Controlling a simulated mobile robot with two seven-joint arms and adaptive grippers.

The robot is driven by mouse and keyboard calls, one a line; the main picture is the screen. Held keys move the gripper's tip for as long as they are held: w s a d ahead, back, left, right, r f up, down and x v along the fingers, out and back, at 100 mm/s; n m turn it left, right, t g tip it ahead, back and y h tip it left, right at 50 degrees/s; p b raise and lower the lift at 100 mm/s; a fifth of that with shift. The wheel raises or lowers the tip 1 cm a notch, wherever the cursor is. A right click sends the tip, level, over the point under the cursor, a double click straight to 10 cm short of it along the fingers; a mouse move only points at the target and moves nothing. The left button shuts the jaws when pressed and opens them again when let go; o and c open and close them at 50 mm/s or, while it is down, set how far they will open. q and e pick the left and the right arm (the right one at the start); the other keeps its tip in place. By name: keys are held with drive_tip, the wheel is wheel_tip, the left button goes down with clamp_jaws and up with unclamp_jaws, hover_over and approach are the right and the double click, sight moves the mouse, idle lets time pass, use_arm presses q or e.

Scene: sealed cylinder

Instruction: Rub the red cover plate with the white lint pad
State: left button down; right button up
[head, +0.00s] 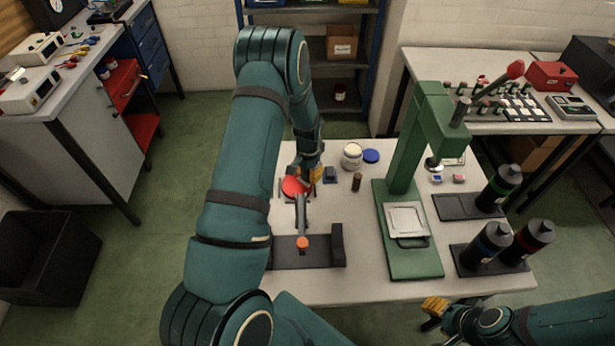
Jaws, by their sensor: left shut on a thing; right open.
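The red cover plate (293,187) is a round red disc at the left of the white table, partly covered by my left arm and gripper. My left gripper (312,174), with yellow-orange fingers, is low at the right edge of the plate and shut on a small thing. Fingers and arm hide that thing almost fully; by its place I take it as the white lint pad, but its shape does not show. I cannot tell whether it touches the plate. My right gripper (434,309) is open and empty at the table's front edge.
A dark fixture (317,253) with an orange-tipped lever stands in front of the plate. A white jar (352,156) and blue lid (371,156) are behind. A green press (414,262) and dark bottles (484,246) occupy the right.

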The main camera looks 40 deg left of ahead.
use_arm(q)
drive_tip(key=shift+r, duration=0.6)
drive_tip(key=shift+w+r+p, duration=0.15)
drive_tip(key=shift+r+p, duration=0.4)
drive_tip(key=shift+r, duration=0.15)
drive_tip(key=shift+r+p, duration=0.55)
drive_tip(key=shift+r, duration=0.65)
drive_tip(key=shift+f, duration=0.1)
